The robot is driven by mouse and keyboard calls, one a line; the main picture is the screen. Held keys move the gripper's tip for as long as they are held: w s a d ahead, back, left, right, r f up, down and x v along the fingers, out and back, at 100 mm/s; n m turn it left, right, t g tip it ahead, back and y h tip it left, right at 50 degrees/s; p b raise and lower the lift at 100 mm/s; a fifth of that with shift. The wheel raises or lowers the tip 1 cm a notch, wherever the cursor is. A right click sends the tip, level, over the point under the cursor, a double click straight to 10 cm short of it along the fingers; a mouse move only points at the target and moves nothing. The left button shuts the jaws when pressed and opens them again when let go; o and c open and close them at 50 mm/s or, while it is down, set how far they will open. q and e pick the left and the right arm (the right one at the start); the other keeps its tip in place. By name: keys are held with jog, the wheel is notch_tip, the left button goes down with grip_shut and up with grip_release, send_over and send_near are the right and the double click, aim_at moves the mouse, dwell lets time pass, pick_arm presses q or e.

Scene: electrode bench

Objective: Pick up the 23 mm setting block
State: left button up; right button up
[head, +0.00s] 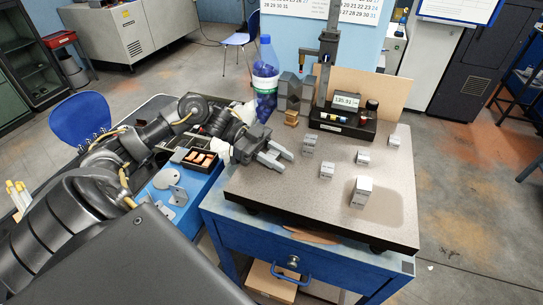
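Several grey metal setting blocks stand apart on the speckled granite plate (262,195) in the head view. A tall one (361,192) is nearest the front, a medium one (310,145) is at the left, and small ones (327,170) (363,157) (394,141) stand around them. Their markings are too small to read, so I cannot tell which is the 23 mm block. My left gripper (283,159) is over the plate's left side, fingers apart and empty, left of the medium block. My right gripper is not in view.
A black tray with copper-coloured pieces (199,159) sits left of the plate. The plate's front is clear.

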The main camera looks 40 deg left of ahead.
pick_arm(q)
jog(key=c, duration=0.4)
jog(key=shift+r, duration=0.15)
jog(key=shift+c, duration=0.2)
notch_tip(320, 180, up, 10)
jog(key=b, duration=0.2)
